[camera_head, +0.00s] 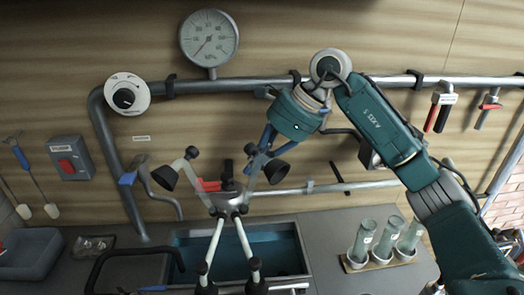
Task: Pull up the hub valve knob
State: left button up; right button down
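The hub (230,190) of a four-legged metal claw stands over the sink in the middle. A small dark upright knob (229,168) shows on top of it, with a red lever at its left. Black cups hang from the claw's bent arms at both sides. My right gripper (270,148) comes down from the upper right, above the claw's right-hand cup (277,171) and to the right of the knob. Its fingers overlap the claw's arm in the picture, so their opening and any contact are unclear. It is apart from the knob. My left gripper is not in view.
A wall pipe with a pressure gauge (209,38) and a round dial (127,98) runs behind. The blue sink (285,247) lies below.

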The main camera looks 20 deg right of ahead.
aim_at(236, 189)
jog(key=p+x, duration=0.1)
jog(key=x, duration=0.2)
jog(key=shift+a+f, duration=0.2)
jog(key=shift+w+a+f, duration=0.1)
jog(key=shift+w+f, duration=0.05)
jog(key=shift+f, duration=0.2)
jog(key=shift+r, duration=1.05)
